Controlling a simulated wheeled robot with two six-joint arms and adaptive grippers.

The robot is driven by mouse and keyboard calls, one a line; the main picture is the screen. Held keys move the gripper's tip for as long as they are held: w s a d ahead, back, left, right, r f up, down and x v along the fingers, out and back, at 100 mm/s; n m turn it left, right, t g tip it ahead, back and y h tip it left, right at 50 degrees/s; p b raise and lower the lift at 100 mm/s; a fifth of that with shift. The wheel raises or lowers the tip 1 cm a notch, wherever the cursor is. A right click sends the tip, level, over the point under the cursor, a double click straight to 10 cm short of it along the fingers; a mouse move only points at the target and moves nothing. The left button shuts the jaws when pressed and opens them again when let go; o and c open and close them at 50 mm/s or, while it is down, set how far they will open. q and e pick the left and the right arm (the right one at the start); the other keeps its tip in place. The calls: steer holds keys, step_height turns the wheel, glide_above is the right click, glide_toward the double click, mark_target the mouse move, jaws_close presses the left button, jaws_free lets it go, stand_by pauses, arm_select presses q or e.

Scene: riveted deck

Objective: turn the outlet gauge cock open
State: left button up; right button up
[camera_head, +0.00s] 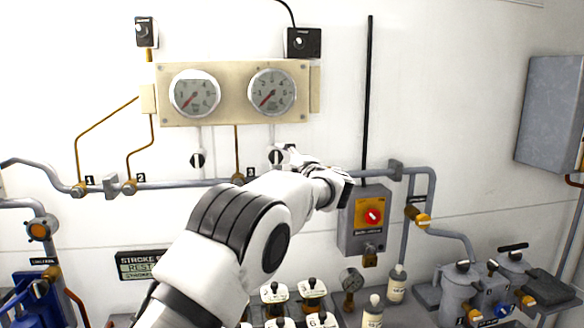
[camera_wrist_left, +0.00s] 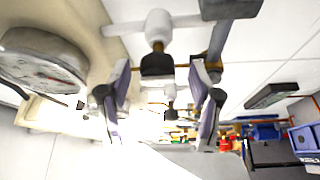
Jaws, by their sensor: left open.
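Two small black-and-white cocks hang on pipes below the pair of gauges. The right cock (camera_head: 275,157), under the right gauge (camera_head: 272,92), is partly covered by my left gripper (camera_head: 285,152). The left cock (camera_head: 197,160) stands clear under the left gauge (camera_head: 195,93). I cannot read a label naming either as the outlet one. In the left wrist view, my left gripper (camera_wrist_left: 160,82) is open, with a cock's black handle (camera_wrist_left: 157,65) showing between its spread fingers. I cannot tell whether they touch it. My right gripper is out of view.
A horizontal grey pipe (camera_head: 165,185) runs below the cocks. A grey box with a red knob (camera_head: 372,216) is right of my left gripper. A gauge (camera_wrist_left: 45,62) is close to the left finger in the wrist view. Bottles and valves line the bottom.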

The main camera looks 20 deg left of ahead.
arm_select(q)
steer(key=v, duration=0.9)
steer(key=shift+s+d, duration=0.2)
